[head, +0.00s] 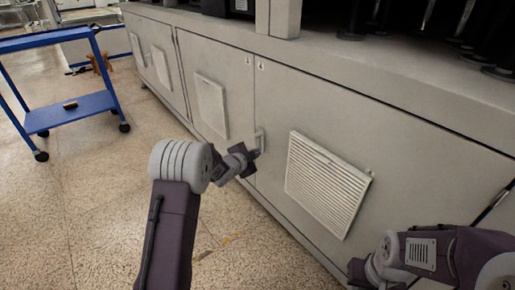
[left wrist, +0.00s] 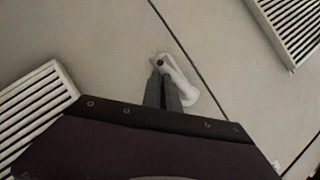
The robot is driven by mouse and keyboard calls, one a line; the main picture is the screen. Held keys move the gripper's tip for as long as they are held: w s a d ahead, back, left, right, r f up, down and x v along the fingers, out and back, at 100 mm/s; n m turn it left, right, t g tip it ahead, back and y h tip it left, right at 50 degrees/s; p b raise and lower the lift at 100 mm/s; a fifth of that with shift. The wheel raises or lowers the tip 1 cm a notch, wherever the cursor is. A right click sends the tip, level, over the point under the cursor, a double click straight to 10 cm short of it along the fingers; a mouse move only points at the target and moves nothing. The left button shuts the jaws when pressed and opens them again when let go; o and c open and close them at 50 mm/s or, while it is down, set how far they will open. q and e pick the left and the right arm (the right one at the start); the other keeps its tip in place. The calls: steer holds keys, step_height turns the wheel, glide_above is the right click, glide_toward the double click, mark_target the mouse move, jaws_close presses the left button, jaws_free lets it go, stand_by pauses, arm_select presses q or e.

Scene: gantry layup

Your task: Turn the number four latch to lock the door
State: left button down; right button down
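The latch (head: 260,139) is a small pale handle on the grey cabinet door, beside the seam between two doors. In the left wrist view the latch (left wrist: 178,78) has a dark round pivot at its top, and its handle slants down to the right. My left gripper (head: 254,158) is at the latch. In the left wrist view its two dark fingers (left wrist: 162,88) lie close together, with no clear gap, against or just in front of the handle's left side. I cannot tell whether they touch it. My right arm is at the lower right; its fingertips cannot be made out.
The grey cabinet (head: 415,160) runs along the right, with louvred vents (head: 325,185) on its doors. A blue cart (head: 70,112) stands at the left. The speckled floor (head: 85,205) between cart and cabinet is mostly clear.

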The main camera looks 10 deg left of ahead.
arm_select(q)
steer(key=shift+w+a+f+p, duration=0.3)
steer(key=shift+f+p, duration=0.05)
steer(key=shift+f, duration=0.2)
arm_select(e)
steer(key=shift+r, duration=0.45)
arm_select(q)
steer(key=shift+w+a+f, duration=0.1)
steer(key=shift+a, duration=0.05)
